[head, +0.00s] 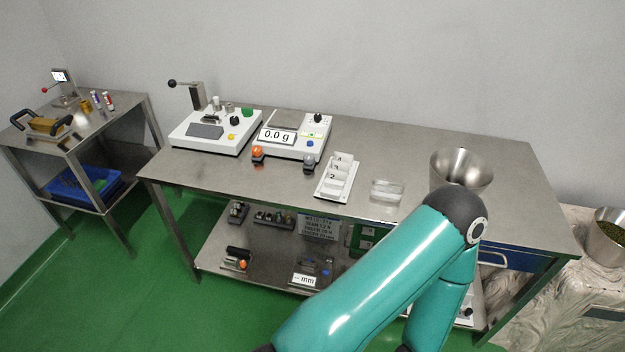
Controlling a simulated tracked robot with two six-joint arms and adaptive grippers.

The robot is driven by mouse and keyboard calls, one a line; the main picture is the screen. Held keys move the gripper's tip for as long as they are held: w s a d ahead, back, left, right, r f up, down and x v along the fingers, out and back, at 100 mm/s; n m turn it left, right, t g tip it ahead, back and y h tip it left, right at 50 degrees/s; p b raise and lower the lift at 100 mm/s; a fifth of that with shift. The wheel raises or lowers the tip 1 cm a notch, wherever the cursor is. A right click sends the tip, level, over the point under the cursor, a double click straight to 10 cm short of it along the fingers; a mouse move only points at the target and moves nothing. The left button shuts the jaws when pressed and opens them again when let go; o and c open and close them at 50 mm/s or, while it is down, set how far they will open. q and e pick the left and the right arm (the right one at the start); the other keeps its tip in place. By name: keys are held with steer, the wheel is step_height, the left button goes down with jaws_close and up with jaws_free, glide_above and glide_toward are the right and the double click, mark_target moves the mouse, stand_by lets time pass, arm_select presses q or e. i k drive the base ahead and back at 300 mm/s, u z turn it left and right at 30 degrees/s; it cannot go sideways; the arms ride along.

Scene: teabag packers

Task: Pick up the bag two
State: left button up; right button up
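The piece marked 2 (333,178) is near the front of the rack. I cannot tell clearly whether it is a bag or a divider. One of my teal arms crosses the lower right of the head view, bent at its elbow. Neither of my grippers shows.
A clear tray (386,191) and a steel funnel-like bowl (461,171) stand right of the rack. A scale reading 0.0 g (296,137) and a white press-like device (215,131) stand left. A side table (75,146) is far left. Green floor is clear between.

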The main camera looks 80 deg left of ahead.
mark_target(333, 173)
steer(key=u, duration=1.35)
steer(key=k, duration=0.1)
steer(key=u, duration=0.1)
steer(key=i, duration=1.05)
steer(key=u, duration=0.05)
